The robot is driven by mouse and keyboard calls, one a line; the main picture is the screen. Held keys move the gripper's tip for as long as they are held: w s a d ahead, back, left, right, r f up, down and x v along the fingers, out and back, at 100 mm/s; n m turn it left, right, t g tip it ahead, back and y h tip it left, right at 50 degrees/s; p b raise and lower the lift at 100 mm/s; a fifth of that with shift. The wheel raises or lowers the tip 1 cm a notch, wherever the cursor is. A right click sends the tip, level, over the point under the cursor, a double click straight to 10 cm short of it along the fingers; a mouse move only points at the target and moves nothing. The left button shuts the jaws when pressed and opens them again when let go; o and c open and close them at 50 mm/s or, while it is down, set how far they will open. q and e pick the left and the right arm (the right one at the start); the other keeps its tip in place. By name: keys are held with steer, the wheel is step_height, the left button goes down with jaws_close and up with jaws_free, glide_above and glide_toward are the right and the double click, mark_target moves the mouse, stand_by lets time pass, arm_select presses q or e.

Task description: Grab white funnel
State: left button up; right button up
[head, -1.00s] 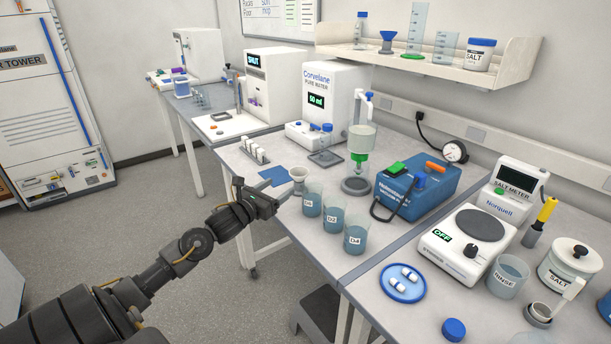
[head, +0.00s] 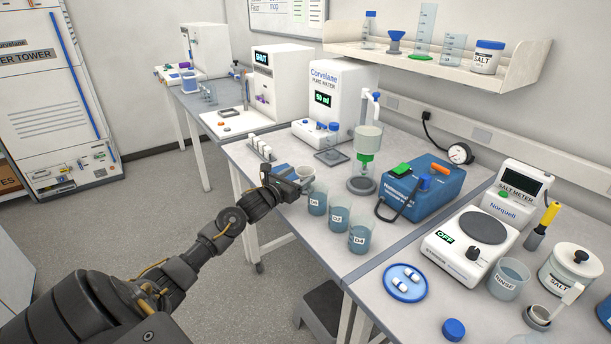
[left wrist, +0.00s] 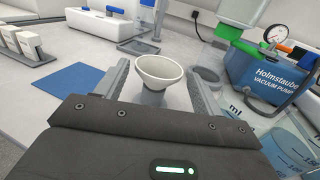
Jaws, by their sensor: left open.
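The white funnel (left wrist: 158,72) shows in the left wrist view between the two fingers of my left gripper (left wrist: 156,85), its wide mouth up and its stem partly hidden behind the gripper body. The fingers are open, one on each side of it, with a gap seen on both sides. In the head view the funnel (head: 306,173) is a small pale cup at the tips of my left gripper (head: 296,178), partly covered by it, at the bench's left edge. My right gripper is in neither view.
Several labelled beakers, the nearest to the funnel being a blue-tinted one (head: 317,203), stand just right of it. A blue vacuum pump (head: 421,188) is farther right. A blue mat (left wrist: 72,83) lies left of the gripper. White vials (head: 260,147) stand behind.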

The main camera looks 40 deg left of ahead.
mark_target(304, 171)
arm_select(q)
steer(key=w, duration=0.2)
steer(key=shift+w+r, duration=0.1)
steer(key=shift+w, duration=0.2)
steer(key=shift+w+p, duration=0.3)
steer(key=shift+w, duration=0.05)
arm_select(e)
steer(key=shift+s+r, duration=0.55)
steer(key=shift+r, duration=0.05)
arm_select(q)
steer(key=shift+s, duration=0.1)
steer(key=c, duration=0.7)
steer(key=shift+c, duration=0.2)
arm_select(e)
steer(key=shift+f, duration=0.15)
